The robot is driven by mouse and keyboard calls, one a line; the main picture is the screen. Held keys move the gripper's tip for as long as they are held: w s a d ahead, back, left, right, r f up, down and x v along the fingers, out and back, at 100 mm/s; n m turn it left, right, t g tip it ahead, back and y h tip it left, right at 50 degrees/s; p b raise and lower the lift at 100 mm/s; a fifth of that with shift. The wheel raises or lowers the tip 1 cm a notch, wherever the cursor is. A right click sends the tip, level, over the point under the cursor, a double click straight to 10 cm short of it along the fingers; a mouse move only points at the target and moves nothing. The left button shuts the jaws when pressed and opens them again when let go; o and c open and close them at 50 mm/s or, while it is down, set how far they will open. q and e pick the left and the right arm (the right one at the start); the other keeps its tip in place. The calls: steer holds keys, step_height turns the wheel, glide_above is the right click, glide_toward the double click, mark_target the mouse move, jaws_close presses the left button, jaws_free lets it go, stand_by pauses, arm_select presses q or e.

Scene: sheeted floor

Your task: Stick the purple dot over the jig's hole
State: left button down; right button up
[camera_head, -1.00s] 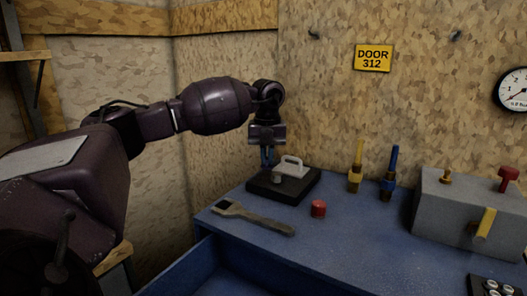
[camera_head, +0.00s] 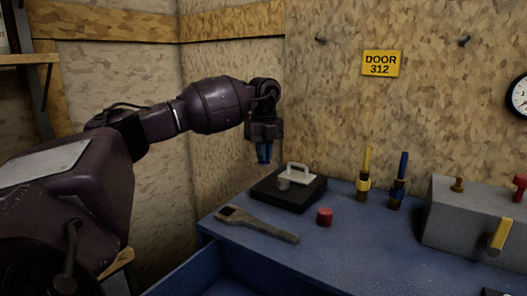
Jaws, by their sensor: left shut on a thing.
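A black block (camera_head: 313,196) lies at the left back of the blue bench, with a white handle (camera_head: 299,172) and a short grey cylinder (camera_head: 284,184) on top. It may be the jig; I cannot make out a hole in it. My left gripper (camera_head: 264,160) points down above the block's back left part, apart from it. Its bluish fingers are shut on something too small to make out. I cannot see a purple dot anywhere. My right gripper is not in view.
A wrench (camera_head: 258,224) and a red cylinder (camera_head: 325,217) lie in front of the block. A yellow tool (camera_head: 366,170) and a blue tool (camera_head: 401,175) stand upright to the right. A grey box (camera_head: 465,222) stands at the right. The blue bench (camera_head: 365,255) is clear in its middle front.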

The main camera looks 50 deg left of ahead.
mark_target(264, 186)
arm_select(q)
steer(key=shift+f, duration=2.7)
steer(key=shift+f, duration=0.4)
steer(key=shift+f, duration=0.25)
steer(key=shift+f, duration=0.15)
steer(key=c, duration=1.2)
jaws_free()
step_height(264, 186, up, 11)
steer(key=shift+f+p, duration=0.1)
steer(key=shift+p, duration=0.5)
